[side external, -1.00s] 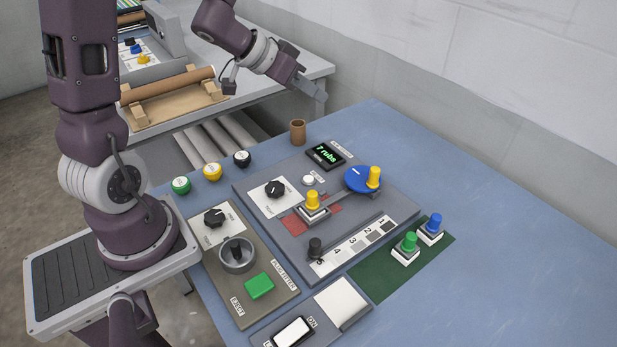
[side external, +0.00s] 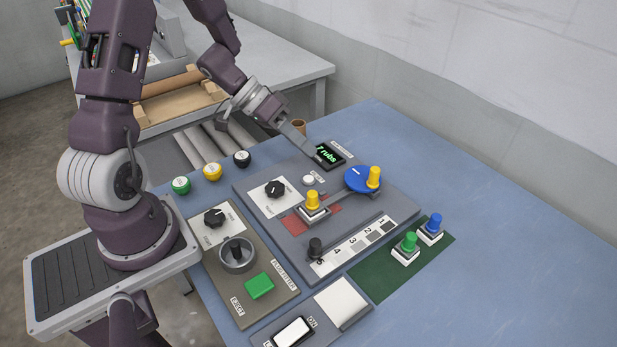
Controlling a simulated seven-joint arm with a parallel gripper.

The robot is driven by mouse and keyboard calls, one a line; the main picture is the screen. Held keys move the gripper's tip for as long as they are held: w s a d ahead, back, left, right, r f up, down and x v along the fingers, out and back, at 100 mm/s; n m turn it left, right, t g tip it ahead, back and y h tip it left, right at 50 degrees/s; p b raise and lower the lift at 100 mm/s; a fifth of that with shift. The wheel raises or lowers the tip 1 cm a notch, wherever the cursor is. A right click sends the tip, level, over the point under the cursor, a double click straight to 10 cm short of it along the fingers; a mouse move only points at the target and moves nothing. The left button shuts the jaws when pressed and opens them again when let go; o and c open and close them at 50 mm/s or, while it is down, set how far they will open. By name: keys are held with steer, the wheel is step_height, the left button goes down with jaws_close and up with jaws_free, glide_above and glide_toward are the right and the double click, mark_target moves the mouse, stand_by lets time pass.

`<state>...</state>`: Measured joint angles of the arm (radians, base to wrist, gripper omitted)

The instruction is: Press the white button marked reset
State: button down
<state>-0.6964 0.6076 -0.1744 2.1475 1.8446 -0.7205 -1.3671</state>
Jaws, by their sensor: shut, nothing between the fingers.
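The small round white button (side external: 308,180) sits on the grey panel (side external: 262,228), with a small white label beside it whose print is too small to read. My gripper (side external: 312,156) is shut and empty. Its tip is above the far part of the panel, beyond the button and beside the black display (side external: 328,155) with green text. The tip looks apart from the button; its exact height is hard to tell.
A black knob (side external: 275,189) lies left of the button. A yellow-knobbed block (side external: 312,203) and a blue disc with a yellow handle (side external: 361,180) stand close by. A brown cup (side external: 299,126) is partly behind my gripper. The blue table is clear at right.

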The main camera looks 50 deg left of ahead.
mark_target(304, 177)
steer(key=shift+f, duration=2.5)
steer(key=shift+f, duration=0.4)
steer(key=shift+f, duration=0.35)
stand_by(0.4)
steer(key=shift+r, duration=0.8)
steer(key=shift+r, duration=0.1)
steer(key=shift+r, duration=2.4)
